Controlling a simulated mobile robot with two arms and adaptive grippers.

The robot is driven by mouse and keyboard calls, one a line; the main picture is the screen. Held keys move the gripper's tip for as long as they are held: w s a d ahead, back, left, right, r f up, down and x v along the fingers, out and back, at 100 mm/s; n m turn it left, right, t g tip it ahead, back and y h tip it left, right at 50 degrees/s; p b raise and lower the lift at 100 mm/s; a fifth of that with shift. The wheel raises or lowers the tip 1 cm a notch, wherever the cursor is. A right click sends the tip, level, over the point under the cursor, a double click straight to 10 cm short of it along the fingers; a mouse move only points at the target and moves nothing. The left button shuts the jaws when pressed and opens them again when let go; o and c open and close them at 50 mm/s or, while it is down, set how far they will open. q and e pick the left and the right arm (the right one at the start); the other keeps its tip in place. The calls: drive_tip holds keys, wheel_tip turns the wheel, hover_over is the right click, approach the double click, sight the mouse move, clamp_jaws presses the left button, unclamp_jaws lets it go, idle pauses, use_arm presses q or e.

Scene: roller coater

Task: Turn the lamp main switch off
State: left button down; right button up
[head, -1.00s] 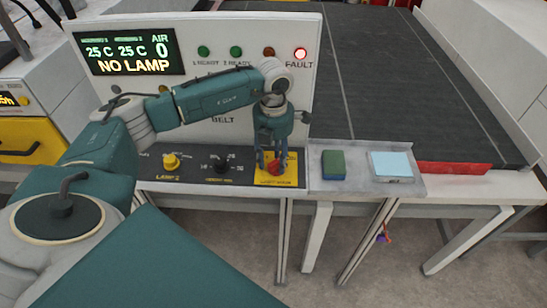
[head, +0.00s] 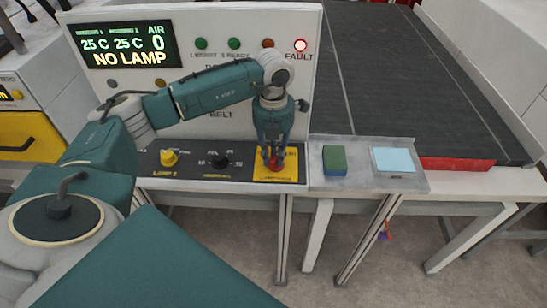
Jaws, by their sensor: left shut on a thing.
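The lamp main switch (head: 274,164) is a red knob on a yellow plate (head: 288,177) at the right end of the black control strip. My left gripper (head: 272,158) points down over it, shut on the red knob. The fingers hide part of the knob, so its exact angle cannot be told. The display (head: 125,47) above reads "NO LAMP", with 25 C twice and AIR 0. My right gripper is not in view.
A yellow knob (head: 169,158) and a black knob (head: 219,159) sit left on the same strip. A red FAULT light (head: 301,46) is lit. A green-and-blue block (head: 334,160) and a light blue pad (head: 394,160) lie on the grey shelf to the right. A dark conveyor belt (head: 400,80) runs behind.

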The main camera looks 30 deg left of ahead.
use_arm(q)
drive_tip(key=n+b, duration=0.2)
drive_tip(key=n, duration=0.1)
drive_tip(key=shift+d+n, duration=0.1)
drive_tip(key=shift+n, duration=0.3)
drive_tip(key=n+b, duration=0.1)
drive_tip(key=n, duration=0.2)
drive_tip(key=shift+d+n+b, duration=0.15)
drive_tip(key=shift+n+b, duration=0.15)
drive_tip(key=n+b, duration=0.1)
drive_tip(key=n, duration=0.2)
drive_tip(key=shift+d+n, duration=0.1)
drive_tip(key=shift+n, duration=0.2)
drive_tip(key=shift+d+r+n+b, duration=0.1)
drive_tip(key=shift+n+b, duration=0.4)
drive_tip(key=shift+n, duration=1.3)
drive_tip(key=c, duration=1.5)
unclamp_jaws()
drive_tip(key=shift+d, duration=0.1)
